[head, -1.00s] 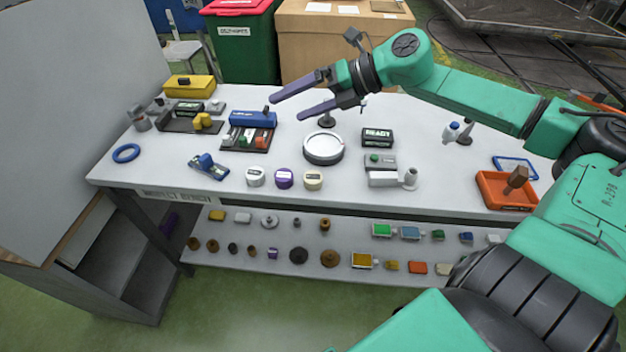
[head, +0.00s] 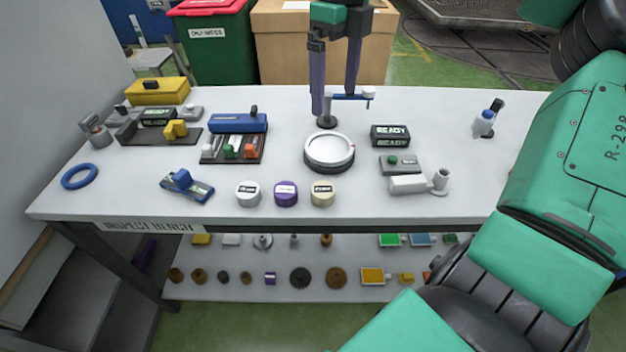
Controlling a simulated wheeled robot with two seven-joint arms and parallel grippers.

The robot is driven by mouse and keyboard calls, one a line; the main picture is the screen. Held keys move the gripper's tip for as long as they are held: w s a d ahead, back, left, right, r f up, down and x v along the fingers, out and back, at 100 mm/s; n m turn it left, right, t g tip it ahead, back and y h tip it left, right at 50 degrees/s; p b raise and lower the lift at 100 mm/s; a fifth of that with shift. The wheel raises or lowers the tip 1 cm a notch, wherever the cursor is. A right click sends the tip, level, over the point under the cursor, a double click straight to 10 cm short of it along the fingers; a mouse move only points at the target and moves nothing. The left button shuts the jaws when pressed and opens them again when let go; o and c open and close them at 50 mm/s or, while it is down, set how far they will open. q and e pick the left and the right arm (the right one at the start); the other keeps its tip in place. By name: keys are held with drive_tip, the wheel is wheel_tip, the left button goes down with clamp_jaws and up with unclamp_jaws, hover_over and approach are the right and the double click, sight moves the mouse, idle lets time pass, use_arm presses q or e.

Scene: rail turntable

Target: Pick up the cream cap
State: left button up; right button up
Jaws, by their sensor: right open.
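The cream cap (head: 323,193) stands upright near the front edge of the bench, at the right end of a row with a purple cap (head: 286,194) and a white cap (head: 248,194). It has a dark label and nothing touches it. My right gripper (head: 334,104) points down with its two purple fingers apart and empty. In the picture it is well above the cream cap, towards the back of the bench, beyond the round turntable (head: 329,168). My left gripper is not in view.
The turntable lies between my right gripper and the caps. READY boxes (head: 390,136) and a grey device (head: 400,164) are at the right. A blue-grey tool (head: 186,186) lies left of the caps.

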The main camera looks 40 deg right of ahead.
wheel_tip(320, 180, down, 6)
drive_tip(key=b, duration=1)
hover_over(323, 189)
wheel_tip(323, 189, down, 6)
wheel_tip(323, 189, down, 13)
drive_tip(key=shift+r+p, duration=0.1)
drive_tip(key=shift+p, duration=0.2)
drive_tip(key=shift+f, duration=0.35)
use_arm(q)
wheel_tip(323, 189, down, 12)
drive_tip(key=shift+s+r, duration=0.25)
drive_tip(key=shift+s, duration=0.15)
use_arm(e)
drive_tip(key=shift+r, duration=0.1)
drive_tip(key=c, duration=1.3)
